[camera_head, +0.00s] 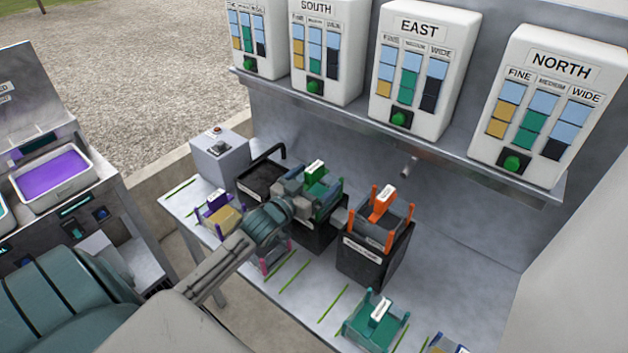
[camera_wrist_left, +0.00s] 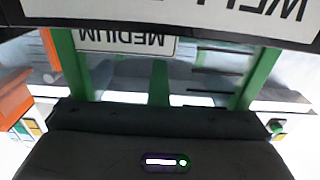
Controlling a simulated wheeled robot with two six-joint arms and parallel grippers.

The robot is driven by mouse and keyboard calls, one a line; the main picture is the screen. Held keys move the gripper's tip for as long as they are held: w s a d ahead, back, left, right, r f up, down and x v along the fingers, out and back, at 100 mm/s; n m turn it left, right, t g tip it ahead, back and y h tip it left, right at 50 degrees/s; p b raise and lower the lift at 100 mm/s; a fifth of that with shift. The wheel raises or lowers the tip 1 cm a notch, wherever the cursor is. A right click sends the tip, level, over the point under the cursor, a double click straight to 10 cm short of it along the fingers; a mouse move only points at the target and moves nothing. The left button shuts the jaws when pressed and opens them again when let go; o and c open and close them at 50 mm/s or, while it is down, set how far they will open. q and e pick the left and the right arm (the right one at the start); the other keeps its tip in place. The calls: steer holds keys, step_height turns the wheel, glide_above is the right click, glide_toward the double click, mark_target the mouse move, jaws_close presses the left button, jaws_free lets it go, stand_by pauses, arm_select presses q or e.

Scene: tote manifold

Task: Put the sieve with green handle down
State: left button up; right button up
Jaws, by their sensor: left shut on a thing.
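The sieve with green handle (camera_head: 325,194) is over a black bin (camera_head: 318,238) in the middle of the bench in the head view. I cannot tell whether it rests on the bin or hangs just above it. My left gripper (camera_head: 302,186) is shut on the sieve and hides part of its left side. In the left wrist view, the sieve's green handle (camera_wrist_left: 262,80) shows close up, with an upside-down MEDIUM label. My right gripper is not in view.
A sieve with orange handles (camera_head: 382,222) sits on a black bin (camera_head: 372,262) to the right. A teal sieve (camera_head: 368,328) stands at the front, a purple-handled one (camera_head: 220,212) at the left. Labelled dispensers (camera_head: 417,75) line the shelf above.

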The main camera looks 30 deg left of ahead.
arm_select(q)
steer(key=o, duration=0.7)
steer(key=shift+f, duration=0.1)
steer(key=shift+r, duration=0.2)
steer(key=shift+s+a+f, duration=0.1)
steer(key=shift+s+f, duration=0.05)
steer(key=shift+s, duration=0.35)
steer(key=s+b, duration=0.4)
steer(key=s, duration=0.7)
steer(key=shift+a, duration=0.4)
